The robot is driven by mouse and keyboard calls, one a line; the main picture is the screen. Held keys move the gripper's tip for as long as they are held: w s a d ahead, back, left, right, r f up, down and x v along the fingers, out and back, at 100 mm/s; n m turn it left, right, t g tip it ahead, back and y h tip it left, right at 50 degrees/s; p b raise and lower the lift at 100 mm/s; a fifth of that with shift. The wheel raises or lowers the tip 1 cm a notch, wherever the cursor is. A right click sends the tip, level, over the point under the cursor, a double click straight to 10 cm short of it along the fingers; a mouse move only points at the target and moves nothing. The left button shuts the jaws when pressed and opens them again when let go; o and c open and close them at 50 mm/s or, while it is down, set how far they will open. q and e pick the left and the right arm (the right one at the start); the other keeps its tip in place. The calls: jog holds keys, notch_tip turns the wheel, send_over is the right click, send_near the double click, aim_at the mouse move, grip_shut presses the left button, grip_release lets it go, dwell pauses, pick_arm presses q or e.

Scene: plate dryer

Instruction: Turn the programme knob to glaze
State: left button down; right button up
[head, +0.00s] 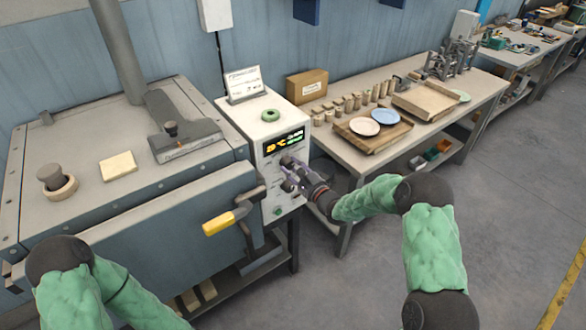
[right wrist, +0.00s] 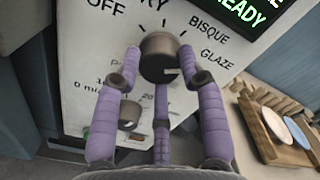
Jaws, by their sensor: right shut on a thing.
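The programme knob (right wrist: 158,58) is a dark round knob on the white control panel (right wrist: 88,70). The labels OFF, one ending in RY, BISQUE and GLAZE (right wrist: 214,57) run around it from upper left to right. A small pale mark shows at the knob's lower right edge; I cannot tell for sure which label the knob points to. My right gripper (right wrist: 160,72) has its purple fingers around the knob and is shut on it. In the head view my right gripper (head: 296,174) is at the front of the control box. My left gripper is out of view.
A smaller timer knob (right wrist: 130,115) sits below the programme knob. The display (right wrist: 250,12) reads READY. The kiln's yellow handle (head: 219,223) juts out left of my right gripper. A table (head: 345,178) with plates and pots stands to the right.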

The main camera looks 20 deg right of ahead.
jog(key=shift+f, duration=0.1)
jog(key=o, duration=1.1)
jog(key=shift+o, duration=0.2)
jog(key=v, duration=1.2)
